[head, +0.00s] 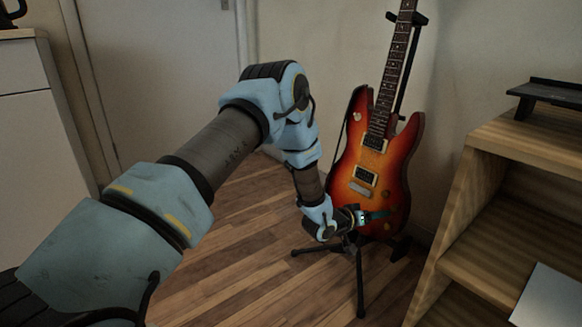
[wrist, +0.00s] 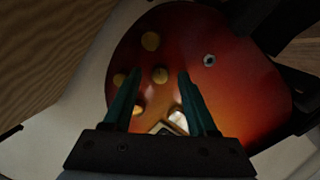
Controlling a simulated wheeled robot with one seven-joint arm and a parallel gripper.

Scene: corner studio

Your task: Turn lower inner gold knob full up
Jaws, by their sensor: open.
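A sunburst electric guitar (head: 372,170) stands upright on a black stand. In the wrist view its orange-red body (wrist: 235,95) carries several round gold knobs. The lower inner gold knob (wrist: 160,75) shows between the two teal fingertips of my gripper (wrist: 160,76), with visible space on either side. A small dark mark shows on this knob; I cannot tell its setting.
Other gold knobs lie close by: one near the body's end (wrist: 150,41), one at the edge (wrist: 119,80), one partly behind the left finger (wrist: 138,110). A silver jack (wrist: 209,60) sits right. The stand's legs (head: 360,280) spread below; wooden shelves (head: 480,205) stand right.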

